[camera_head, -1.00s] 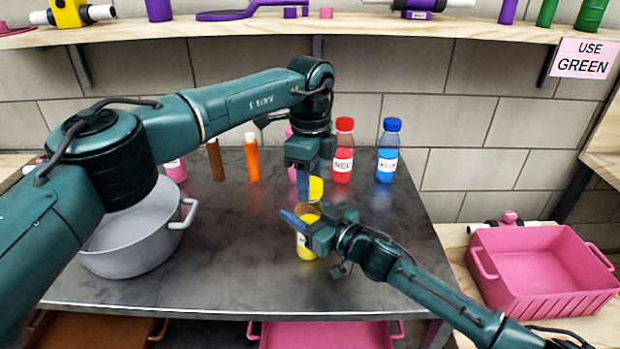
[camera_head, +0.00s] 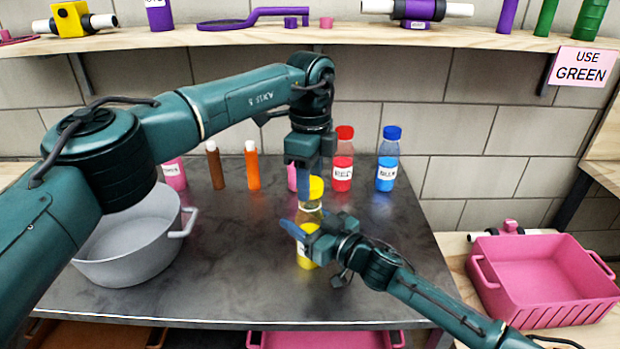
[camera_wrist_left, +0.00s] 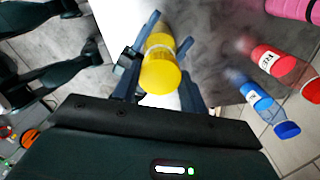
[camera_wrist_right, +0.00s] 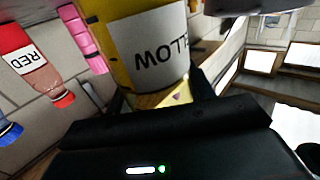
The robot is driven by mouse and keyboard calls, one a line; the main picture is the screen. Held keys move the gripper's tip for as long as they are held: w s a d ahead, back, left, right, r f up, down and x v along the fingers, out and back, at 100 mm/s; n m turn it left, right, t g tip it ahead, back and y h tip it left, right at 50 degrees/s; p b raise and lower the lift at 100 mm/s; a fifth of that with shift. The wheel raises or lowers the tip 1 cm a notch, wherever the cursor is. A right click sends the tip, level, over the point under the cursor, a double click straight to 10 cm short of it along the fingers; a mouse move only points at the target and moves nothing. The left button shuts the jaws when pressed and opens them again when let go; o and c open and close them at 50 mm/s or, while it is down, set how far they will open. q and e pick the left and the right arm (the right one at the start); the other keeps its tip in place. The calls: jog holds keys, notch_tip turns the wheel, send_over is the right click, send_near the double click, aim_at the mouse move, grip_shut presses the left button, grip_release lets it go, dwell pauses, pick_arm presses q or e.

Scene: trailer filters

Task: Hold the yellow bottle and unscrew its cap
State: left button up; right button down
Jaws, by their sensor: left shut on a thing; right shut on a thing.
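The yellow bottle (camera_head: 306,256) stands upright, or nearly so, over the front middle of the table. My right gripper (camera_head: 304,234) is shut around its upper body. The cap also fills the space between the fingers in the left wrist view (camera_wrist_left: 160,72). Clear bottle neck shows below the cap. I cannot tell whether cap and neck still touch.
A red bottle (camera_head: 342,172) and a blue bottle (camera_head: 387,168) stand behind to the right. Orange (camera_head: 252,170) and brown (camera_head: 215,168) bottles stand behind to the left. A grey pot (camera_head: 130,250) is at the left. A pink basket (camera_head: 545,275) is on the right-hand shelf.

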pick_arm(q)
jog(key=shift+r, duration=2)
pick_arm(e)
jog(key=shift+c, duration=2.3)
grip_release()
jog(key=v, duration=1.2)
